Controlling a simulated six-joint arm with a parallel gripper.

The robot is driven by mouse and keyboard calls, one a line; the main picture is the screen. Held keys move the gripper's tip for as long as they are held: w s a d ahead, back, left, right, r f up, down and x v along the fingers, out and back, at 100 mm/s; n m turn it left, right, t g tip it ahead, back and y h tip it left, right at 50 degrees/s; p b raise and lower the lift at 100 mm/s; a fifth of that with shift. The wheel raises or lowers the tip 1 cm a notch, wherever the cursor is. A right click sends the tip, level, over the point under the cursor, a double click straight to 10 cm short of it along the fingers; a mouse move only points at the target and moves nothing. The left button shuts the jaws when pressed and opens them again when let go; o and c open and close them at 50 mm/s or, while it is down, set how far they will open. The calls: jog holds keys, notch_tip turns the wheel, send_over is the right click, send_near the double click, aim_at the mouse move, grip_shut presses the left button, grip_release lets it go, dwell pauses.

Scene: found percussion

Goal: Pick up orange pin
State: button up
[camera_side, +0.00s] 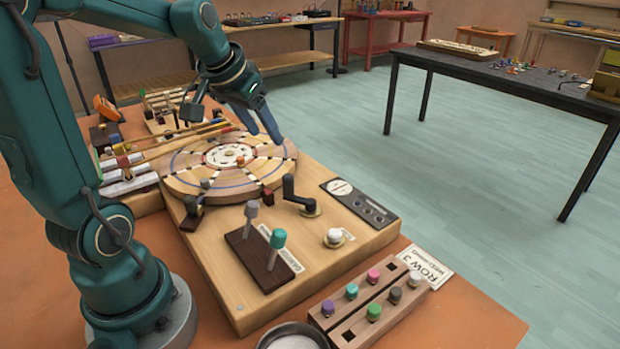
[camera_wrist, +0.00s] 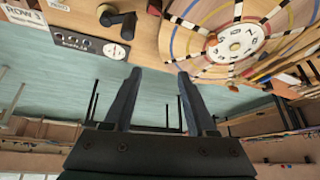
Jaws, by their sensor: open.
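A small orange pin (camera_side: 240,159) appears to stand on the round segmented wooden wheel (camera_side: 182,185), near its white numbered centre. In the wrist view an orange-brown piece that may be this pin (camera_wrist: 212,42) shows beside the numbered centre of the wheel (camera_wrist: 273,22). My gripper (camera_side: 262,130) is above the wheel's far right part, with its fingers pointing down and to the right. In the wrist view my gripper (camera_wrist: 159,74) has its two fingers well apart and nothing between them. The pin is outside the fingers.
A wooden block (camera_side: 345,335) holds several coloured pins at the front. A black crank (camera_side: 300,200), two levers (camera_side: 262,240) and a white knob (camera_side: 334,237) rise from the wooden board beside the wheel. Long sticks (camera_side: 175,140) lie behind it. A metal bowl (camera_side: 268,336) sits at the front edge.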

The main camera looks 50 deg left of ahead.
aim_at(240, 158)
jog(key=s+a+f+n, duration=0.1)
jog(key=a, duration=0.2)
jog(key=a+f+n+g, duration=0.1)
jog(key=a+f, duration=0.1)
jog(key=s+a+f+n+g, duration=0.1)
jog(key=a, duration=0.2)
jog(key=shift+s+a+f, duration=0.25)
jog(key=shift+s+a, duration=0.05)
jog(key=shift+a+f, duration=0.1)
jog(key=shift+f, duration=0.15)
jog(key=shift+x, duration=2.25)
jog(key=shift+c, duration=0.4)
grip_shut()
